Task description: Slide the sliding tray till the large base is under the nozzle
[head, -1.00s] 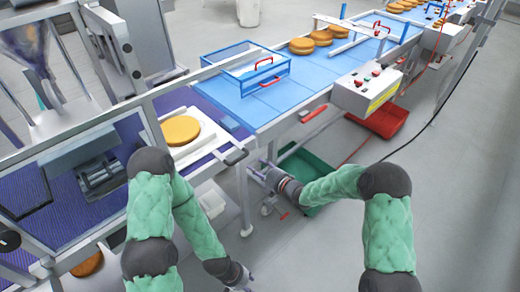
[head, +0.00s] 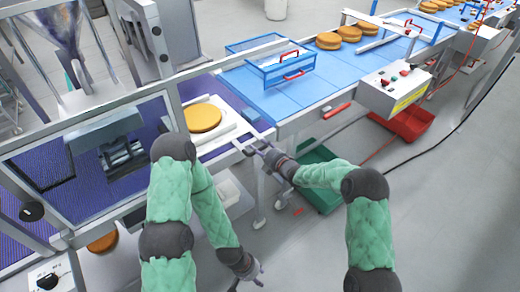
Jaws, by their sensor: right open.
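The large base (head: 203,117), a round golden-brown cake, lies on the white sliding tray (head: 214,141) inside the framed machine, left of the blue conveyor. A clear funnel (head: 62,38) stands at the upper left; I cannot clearly make out the nozzle. The cake is well to the right of the funnel. My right gripper (head: 258,148) is open at the tray's front right end, by its handle. The handle is partly hidden by the fingers, and I cannot tell whether they touch it. My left gripper (head: 249,278) hangs low over the floor, open and empty.
A blue conveyor (head: 290,95) carries a clear blue-framed box (head: 281,65) and several cakes. A control box (head: 393,88) juts from its front. A green bin (head: 318,186) and a red bin (head: 405,122) stand below. Machine frame bars surround the tray's left side.

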